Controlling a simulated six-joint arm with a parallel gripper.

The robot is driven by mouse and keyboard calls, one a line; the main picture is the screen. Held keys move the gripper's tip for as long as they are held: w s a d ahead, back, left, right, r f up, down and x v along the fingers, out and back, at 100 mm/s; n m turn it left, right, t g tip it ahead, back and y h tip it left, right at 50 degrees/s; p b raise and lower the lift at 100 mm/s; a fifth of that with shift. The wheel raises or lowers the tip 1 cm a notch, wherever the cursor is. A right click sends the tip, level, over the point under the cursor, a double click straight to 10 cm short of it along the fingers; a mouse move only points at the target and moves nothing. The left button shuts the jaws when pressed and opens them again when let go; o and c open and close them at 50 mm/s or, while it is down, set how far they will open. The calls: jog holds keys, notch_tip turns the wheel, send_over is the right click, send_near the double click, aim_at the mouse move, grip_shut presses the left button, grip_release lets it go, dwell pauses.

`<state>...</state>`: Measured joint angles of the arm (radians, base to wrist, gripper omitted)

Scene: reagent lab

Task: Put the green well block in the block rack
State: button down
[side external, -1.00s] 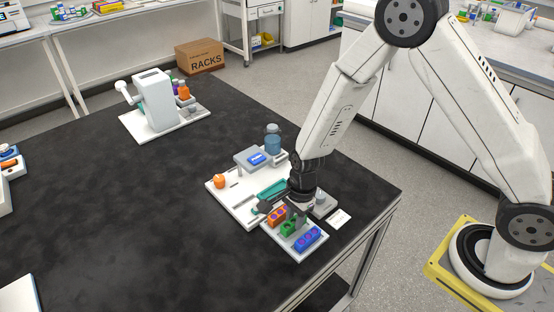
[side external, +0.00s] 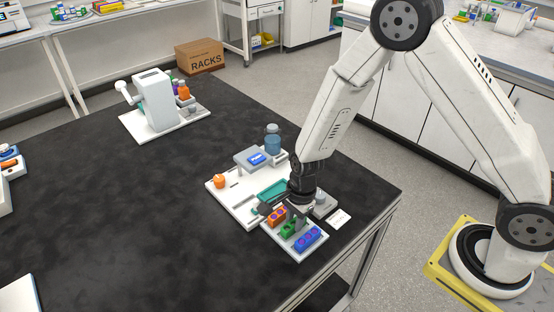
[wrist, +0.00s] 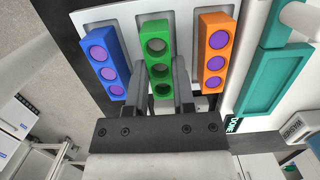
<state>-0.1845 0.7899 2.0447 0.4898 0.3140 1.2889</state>
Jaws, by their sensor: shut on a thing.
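The green well block (side external: 288,229), with a row of round wells, stands between an orange block (side external: 277,217) and a blue block (side external: 307,239), both with purple wells. These are at a white plate (side external: 282,244) near the table's front corner. My gripper (wrist: 161,68) is shut on the green block (wrist: 159,60), one finger along each long side; the arm comes from above. The blue block (wrist: 97,42) and orange block (wrist: 217,30) show apart from the fingers in the wrist view. A teal tray-like holder (side external: 272,189) lies beside them; I cannot tell whether it is the block rack.
A small grey device (side external: 325,205) and a white card (side external: 338,219) lie to the right. The table's left middle is clear.

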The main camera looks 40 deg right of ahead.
jog(key=shift+f, duration=0.1)
dwell(0.7)
jog(key=shift+c, duration=0.3)
grip_release()
jog(key=shift+r, duration=3.5)
